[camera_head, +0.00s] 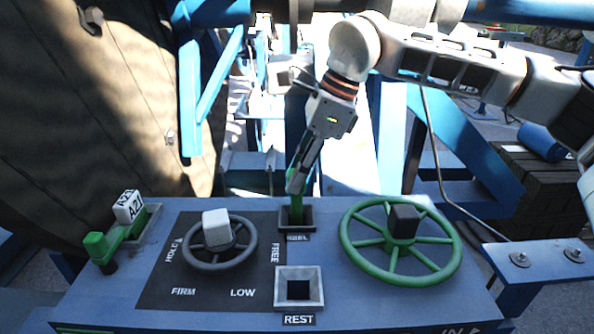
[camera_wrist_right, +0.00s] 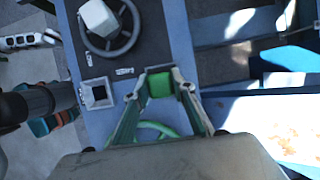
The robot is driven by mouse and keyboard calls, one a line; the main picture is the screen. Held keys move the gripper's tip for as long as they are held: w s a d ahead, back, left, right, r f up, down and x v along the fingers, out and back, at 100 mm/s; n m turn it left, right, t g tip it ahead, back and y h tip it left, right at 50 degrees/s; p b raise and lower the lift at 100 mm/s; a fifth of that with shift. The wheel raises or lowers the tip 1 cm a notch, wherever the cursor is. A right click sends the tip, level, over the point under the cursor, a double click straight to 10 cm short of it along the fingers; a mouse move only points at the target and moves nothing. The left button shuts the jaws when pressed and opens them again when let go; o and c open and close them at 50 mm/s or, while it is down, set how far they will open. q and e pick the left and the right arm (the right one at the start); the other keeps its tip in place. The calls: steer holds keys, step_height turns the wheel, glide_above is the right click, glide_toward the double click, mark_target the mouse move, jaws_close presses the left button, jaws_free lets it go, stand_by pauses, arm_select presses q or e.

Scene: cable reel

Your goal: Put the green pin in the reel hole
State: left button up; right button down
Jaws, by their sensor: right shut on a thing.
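The green pin (camera_head: 297,207) is upright at the reel hole (camera_head: 284,222), a square grey-rimmed socket at the back of the blue panel with a partly hidden label. Its lower end is inside the rim; how deep it sits I cannot tell. My right gripper (camera_head: 297,184) comes down tilted from above and is shut on the pin's upper part. In the right wrist view the pin's green top (camera_wrist_right: 160,86) shows between the two fingers. My left gripper is in neither view.
The empty REST socket (camera_head: 299,304) lies in front of the reel hole. A green handwheel (camera_head: 354,248) is to the right, a grey wheel with a white knob (camera_head: 217,226) to the left. A green lever (camera_head: 97,244) with an A21 block (camera_head: 129,207) stands far left.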

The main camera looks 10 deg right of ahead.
mark_target(297, 198)
steer(key=shift+f+b, duration=0.85)
steer(key=shift+f, duration=0.35)
steer(key=shift+f+b, duration=0.75)
steer(key=shift+f, duration=0.95)
steer(key=c, duration=1.6)
jaws_free()
steer(key=shift+f, duration=0.1)
steer(key=v, duration=1.2)
steer(key=shift+s, duration=0.1)
